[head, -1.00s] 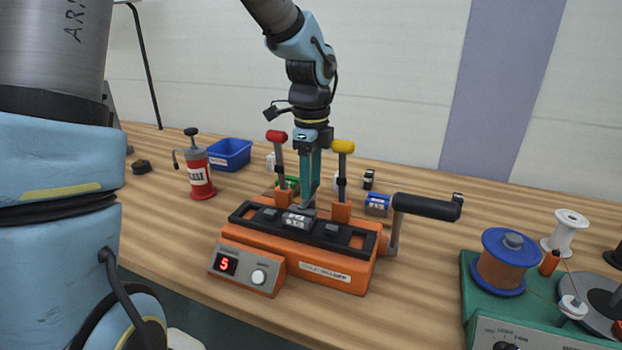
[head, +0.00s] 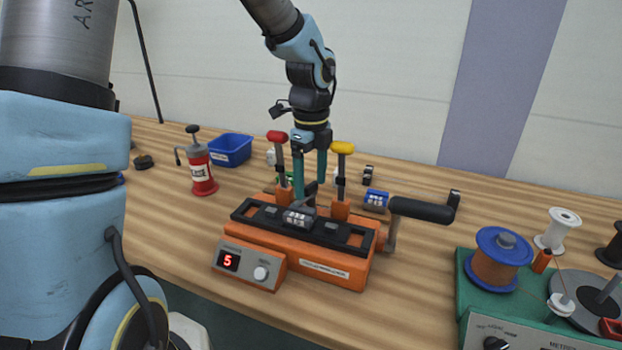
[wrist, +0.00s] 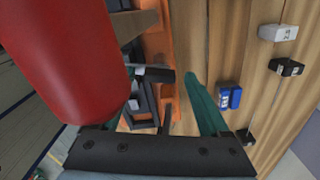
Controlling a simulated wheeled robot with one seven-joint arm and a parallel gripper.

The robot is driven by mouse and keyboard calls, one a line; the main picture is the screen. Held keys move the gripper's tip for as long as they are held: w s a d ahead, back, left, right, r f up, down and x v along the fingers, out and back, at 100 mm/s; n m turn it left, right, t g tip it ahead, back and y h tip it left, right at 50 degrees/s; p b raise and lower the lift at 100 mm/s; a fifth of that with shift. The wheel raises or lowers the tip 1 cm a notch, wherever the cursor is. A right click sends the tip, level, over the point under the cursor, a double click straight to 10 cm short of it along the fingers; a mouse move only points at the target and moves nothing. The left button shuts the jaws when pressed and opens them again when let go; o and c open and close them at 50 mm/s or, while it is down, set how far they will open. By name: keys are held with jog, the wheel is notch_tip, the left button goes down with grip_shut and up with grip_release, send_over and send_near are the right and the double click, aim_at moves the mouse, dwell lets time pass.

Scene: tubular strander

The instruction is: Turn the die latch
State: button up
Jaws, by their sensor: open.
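The orange machine (head: 330,272) stands on the wooden table with a black top plate (head: 340,233). What looks like the die latch, a small dark lever (head: 311,189), rises at the middle of the plate behind a grey marked block (head: 299,216). My gripper (head: 309,188) points down over the machine, open, with its teal fingers spread at either side of the lever. In the wrist view, a dark lever (wrist: 152,75) lies between the finger sides. The left finger is mostly hidden there by a large red handle; I cannot tell whether either finger touches the lever.
A red-topped lever (head: 278,138) and a yellow-topped lever (head: 342,148) stand close beside my gripper. A black crank handle (head: 420,210) sticks out right. A red grease can (head: 199,170) and blue bin (head: 230,150) stand left; a green spool machine (head: 480,290) stands right.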

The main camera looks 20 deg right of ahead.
aim_at(311, 184)
notch_tip(311, 184, up, 11)
jog(key=b, duration=0.1)
dwell(0.5)
jog(key=shift+f, duration=0.1)
